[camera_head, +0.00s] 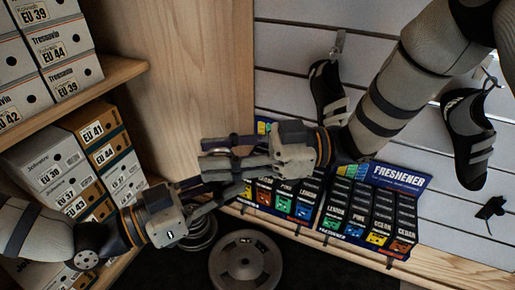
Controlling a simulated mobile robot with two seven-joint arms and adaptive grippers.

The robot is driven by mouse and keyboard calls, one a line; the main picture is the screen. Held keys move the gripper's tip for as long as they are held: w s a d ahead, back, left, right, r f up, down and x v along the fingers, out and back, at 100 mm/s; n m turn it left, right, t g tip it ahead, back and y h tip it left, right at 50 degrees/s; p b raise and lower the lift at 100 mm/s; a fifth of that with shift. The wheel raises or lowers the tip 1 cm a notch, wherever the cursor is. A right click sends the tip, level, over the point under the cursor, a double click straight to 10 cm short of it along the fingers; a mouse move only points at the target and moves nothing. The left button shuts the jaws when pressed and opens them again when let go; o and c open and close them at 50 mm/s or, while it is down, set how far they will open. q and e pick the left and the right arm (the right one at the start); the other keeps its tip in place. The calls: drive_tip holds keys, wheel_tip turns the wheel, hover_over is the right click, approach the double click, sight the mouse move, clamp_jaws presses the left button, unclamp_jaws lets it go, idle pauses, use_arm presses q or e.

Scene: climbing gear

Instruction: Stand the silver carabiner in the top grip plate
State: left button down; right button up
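I cannot make out the silver carabiner. A round grey plate with a raised centre hub (245,265) lies low in the middle of the head view, over a dark floor. I cannot tell whether it is the top grip plate. My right gripper (206,158) reaches in from the upper right with its fingers pointing left, above and left of the plate. My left gripper (236,192) reaches in from the left, just below the right one, with its fingers pointing right. Their fingers overlap in the picture, so I cannot tell whether either holds something.
Another round metal piece (200,232) lies partly hidden behind my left gripper. Shoe boxes (58,48) fill wooden shelves (125,72) at left. Freshener boxes (362,212) line a ledge at right. Climbing shoes (468,137) hang on the slatted wall (283,50).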

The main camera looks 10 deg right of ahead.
drive_tip(key=shift+a, duration=0.9)
clamp_jaws()
use_arm(q)
drive_tip(key=c, duration=1.4)
unclamp_jaws()
